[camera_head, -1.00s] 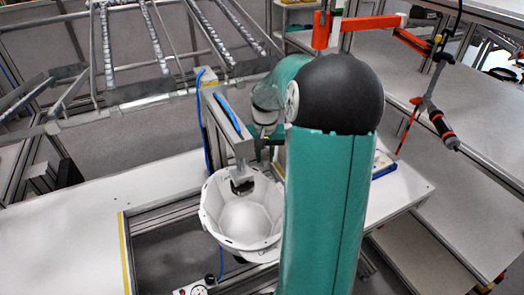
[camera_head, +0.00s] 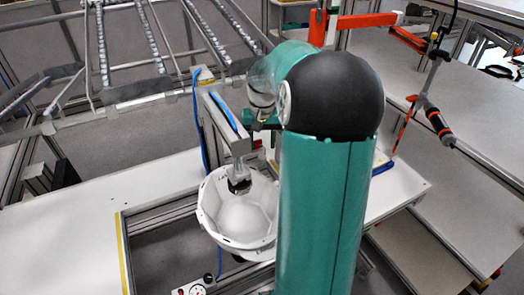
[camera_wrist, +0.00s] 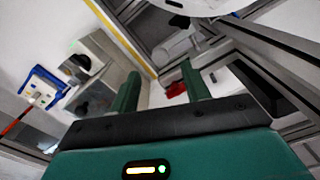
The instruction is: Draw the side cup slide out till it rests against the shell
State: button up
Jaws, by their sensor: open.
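The white helmet shell (camera_head: 238,215) hangs open side up below a grey metal post arm with a dark clamp (camera_head: 239,184), over the framed opening in the bench. Part of a white rounded rim, probably the shell, shows at the top of the wrist view (camera_wrist: 200,6). I cannot make out the side cup slide in either view. My gripper (camera_wrist: 162,84) is open, with its two green fingers apart and nothing between them. In the head view it is mostly hidden by my arm, right of and above the shell.
The white bench (camera_head: 60,225) has free room at left. A yellow strip (camera_head: 122,255) edges the framed opening. A blue-and-white tray (camera_wrist: 44,88) lies on the bench. An orange bracket with a hanging tool (camera_head: 438,122) is at right. A metal rack (camera_head: 140,95) stands behind.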

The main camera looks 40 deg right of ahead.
notch_tip(320, 180, up, 9)
jog(key=shift+f, duration=0.1)
dwell(0.7)
